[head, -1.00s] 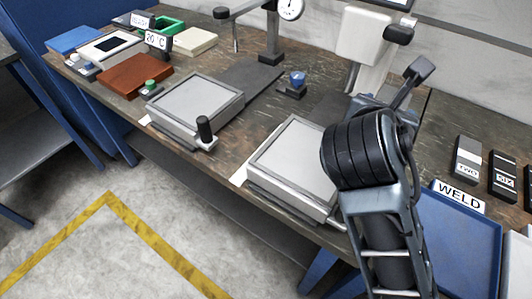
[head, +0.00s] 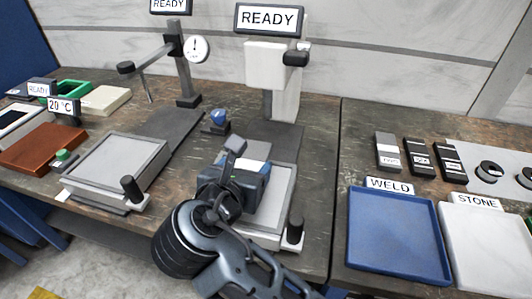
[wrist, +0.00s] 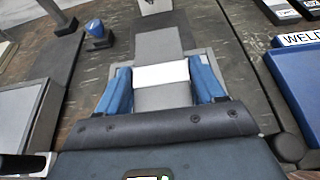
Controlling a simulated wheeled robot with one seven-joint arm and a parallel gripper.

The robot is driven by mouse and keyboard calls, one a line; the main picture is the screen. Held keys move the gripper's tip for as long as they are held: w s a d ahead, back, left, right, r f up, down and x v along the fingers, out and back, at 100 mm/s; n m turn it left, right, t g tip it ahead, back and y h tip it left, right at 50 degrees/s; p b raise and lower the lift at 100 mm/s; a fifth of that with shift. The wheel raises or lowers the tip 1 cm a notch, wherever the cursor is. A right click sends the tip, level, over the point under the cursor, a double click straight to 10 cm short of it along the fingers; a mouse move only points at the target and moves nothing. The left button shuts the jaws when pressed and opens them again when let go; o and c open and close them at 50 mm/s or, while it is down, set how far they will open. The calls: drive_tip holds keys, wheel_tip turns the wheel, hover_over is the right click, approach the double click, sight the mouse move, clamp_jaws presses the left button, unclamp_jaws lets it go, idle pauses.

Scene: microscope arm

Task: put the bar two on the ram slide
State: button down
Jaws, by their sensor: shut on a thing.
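My gripper (wrist: 160,92) has its two blue fingers shut on a pale bar (wrist: 160,74). In the head view my gripper (head: 240,178) is over the grey slide plate (head: 281,200) under the white press head (head: 265,65), probably the ram slide. The gripper and arm hide much of that slide. I cannot tell whether the bar touches the plate. The slide has a black knob (head: 294,228) at its front right corner.
A second slide (head: 115,162) stands left, below the dial gauge (head: 196,48). A blue knob (head: 217,118) stands between the slides at the back. Several labelled bars (head: 418,158) stand right. The blue WELD tray (head: 398,240) and white STONE tray (head: 490,248) are bare.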

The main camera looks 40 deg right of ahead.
drive_tip(key=shift+w+a+f, duration=0.15)
drive_tip(key=shift+a, duration=0.3)
drive_tip(key=shift+f, duration=2)
drive_tip(key=shift+c, duration=0.6)
unclamp_jaws()
drive_tip(key=shift+f, duration=0.2)
drive_tip(key=shift+r+b, duration=0.1)
drive_tip(key=shift+b, duration=0.2)
drive_tip(key=v, duration=1.2)
drive_tip(key=shift+p, duration=0.35)
